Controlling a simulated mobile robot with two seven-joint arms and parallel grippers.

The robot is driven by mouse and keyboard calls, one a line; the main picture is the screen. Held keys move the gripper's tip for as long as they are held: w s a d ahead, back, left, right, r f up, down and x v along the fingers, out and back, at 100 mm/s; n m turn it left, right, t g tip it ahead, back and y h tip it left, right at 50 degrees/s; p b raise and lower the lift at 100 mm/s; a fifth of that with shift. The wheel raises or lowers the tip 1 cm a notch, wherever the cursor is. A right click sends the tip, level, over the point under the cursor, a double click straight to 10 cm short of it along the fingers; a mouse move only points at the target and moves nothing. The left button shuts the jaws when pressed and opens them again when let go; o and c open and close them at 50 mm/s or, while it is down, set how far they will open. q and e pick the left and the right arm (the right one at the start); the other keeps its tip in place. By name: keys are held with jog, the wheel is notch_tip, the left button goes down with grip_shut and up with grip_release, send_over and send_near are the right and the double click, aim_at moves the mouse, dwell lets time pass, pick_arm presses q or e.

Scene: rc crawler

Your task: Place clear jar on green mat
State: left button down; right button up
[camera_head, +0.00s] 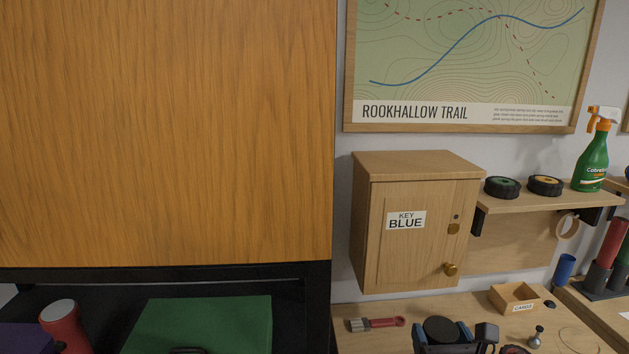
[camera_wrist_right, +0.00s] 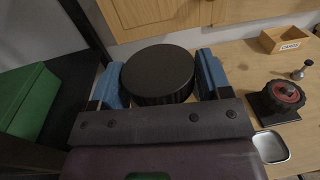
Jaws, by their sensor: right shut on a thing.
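My right gripper (camera_head: 455,335) is at the bottom edge of the head view, over the workbench. Its two blue-padded fingers are shut on a round black lid (camera_wrist_right: 158,75), seen from above in the right wrist view. The lid looks like the top of the jar; the clear body below it is hidden by the lid and gripper. The lid (camera_head: 441,329) also shows in the head view. I cannot make out a green mat in either view. My left gripper is not in view.
A wooden key cabinet (camera_head: 415,230) stands behind the workbench (camera_head: 350,312). A red-handled brush (camera_head: 378,323) and a small wooden box (camera_head: 514,298) lie on it. A dark shelf at left holds a green box-like thing (camera_head: 205,322) and a red container (camera_head: 64,322). A metal tray (camera_wrist_right: 270,147) sits right.

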jog(key=shift+s+a+f, duration=0.4)
jog(key=shift+s+f, duration=0.15)
jog(key=shift+f, duration=0.1)
jog(key=shift+s+a+f, duration=0.4)
jog(key=shift+s+f, duration=0.1)
jog(key=shift+f, duration=0.1)
jog(key=shift+s+f, duration=0.1)
jog(key=shift+f, duration=0.15)
